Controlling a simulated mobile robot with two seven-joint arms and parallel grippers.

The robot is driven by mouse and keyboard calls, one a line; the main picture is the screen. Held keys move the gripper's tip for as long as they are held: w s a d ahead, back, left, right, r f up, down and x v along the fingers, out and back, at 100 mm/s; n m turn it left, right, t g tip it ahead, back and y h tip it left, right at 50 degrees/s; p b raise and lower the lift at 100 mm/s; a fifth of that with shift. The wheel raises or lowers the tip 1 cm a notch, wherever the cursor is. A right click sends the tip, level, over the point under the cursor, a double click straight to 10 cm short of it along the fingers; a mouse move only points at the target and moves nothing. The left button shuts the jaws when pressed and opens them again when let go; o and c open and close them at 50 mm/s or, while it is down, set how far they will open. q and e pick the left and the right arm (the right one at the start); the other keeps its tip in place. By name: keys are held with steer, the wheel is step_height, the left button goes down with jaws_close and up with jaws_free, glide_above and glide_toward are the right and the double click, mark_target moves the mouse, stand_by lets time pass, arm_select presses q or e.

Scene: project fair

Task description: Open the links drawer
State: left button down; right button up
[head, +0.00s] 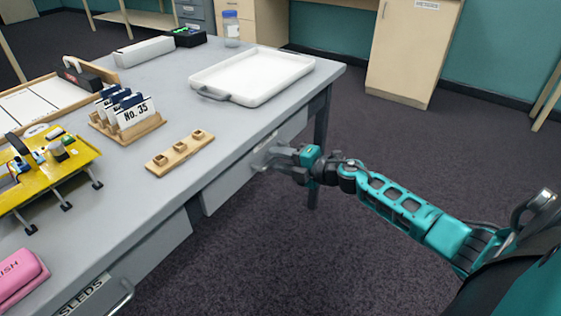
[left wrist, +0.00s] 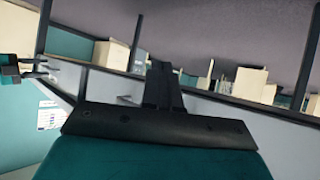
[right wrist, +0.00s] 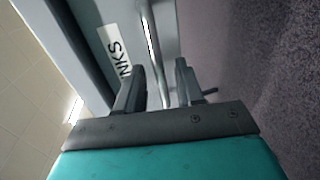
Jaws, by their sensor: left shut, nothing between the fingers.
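The links drawer (head: 232,184) is a grey front under the table's right edge. In the right wrist view its label (right wrist: 115,52) shows only "NKS", and its metal bar handle (right wrist: 152,40) runs between my right fingers. My right gripper (head: 268,157) is at this handle in the head view and covers part of it. In the right wrist view my right gripper (right wrist: 160,80) is open around the bar, fingers apart. The drawer looks shut or nearly so. My left gripper (left wrist: 162,72) is shut and empty, away from the drawer; it is outside the head view.
The sleds drawer (head: 95,292) with its own handle is at the near left. The grey tabletop (head: 165,95) holds a white tray (head: 250,92), a wooden peg strip (head: 180,152), a card rack (head: 128,132) and a yellow board (head: 40,180). The floor right of the table is clear.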

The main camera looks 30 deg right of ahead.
steer(key=shift+w, duration=0.1)
steer(key=shift+c, duration=0.3)
jaws_close()
stand_by(0.4)
